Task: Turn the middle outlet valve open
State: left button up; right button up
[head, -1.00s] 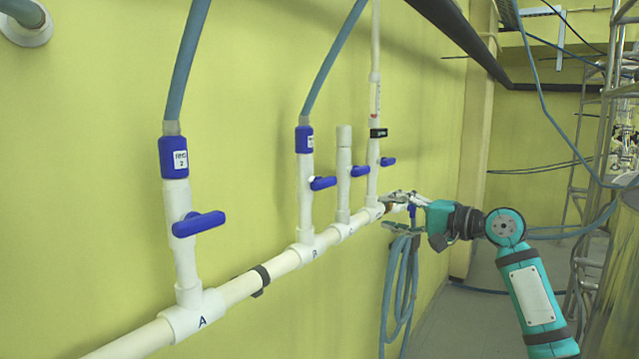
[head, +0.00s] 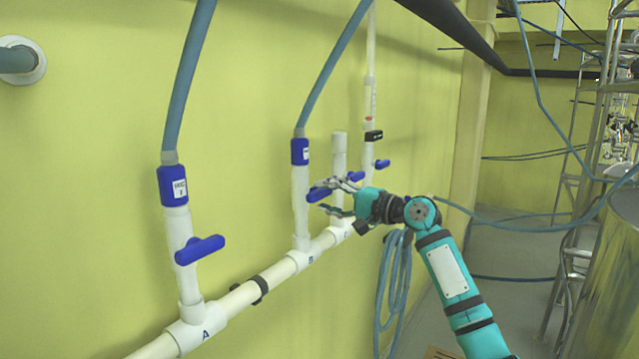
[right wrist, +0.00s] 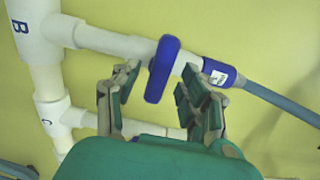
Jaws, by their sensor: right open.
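The valve on branch B has a blue lever handle (head: 319,194), set across its white upright pipe (head: 300,205). In the right wrist view the same handle (right wrist: 162,68) lies crosswise on the branch, beside the letter B on the main pipe. My right gripper (head: 326,197) is open at this handle. In the right wrist view its fingers (right wrist: 158,82) stand on either side of the handle's lower end, with gaps visible. It does not grip the handle. My left gripper is not in view.
Another blue handle (head: 199,249) is on branch A, nearer on the left. Blue handles (head: 356,177) and (head: 382,164) sit on branches just beyond my gripper. The main white pipe (head: 240,298) runs along the yellow wall. A coiled blue hose (head: 395,290) hangs below my arm.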

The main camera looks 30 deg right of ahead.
jog(key=shift+p+x, duration=0.4)
jog(key=shift+x, duration=0.9)
grip_shut()
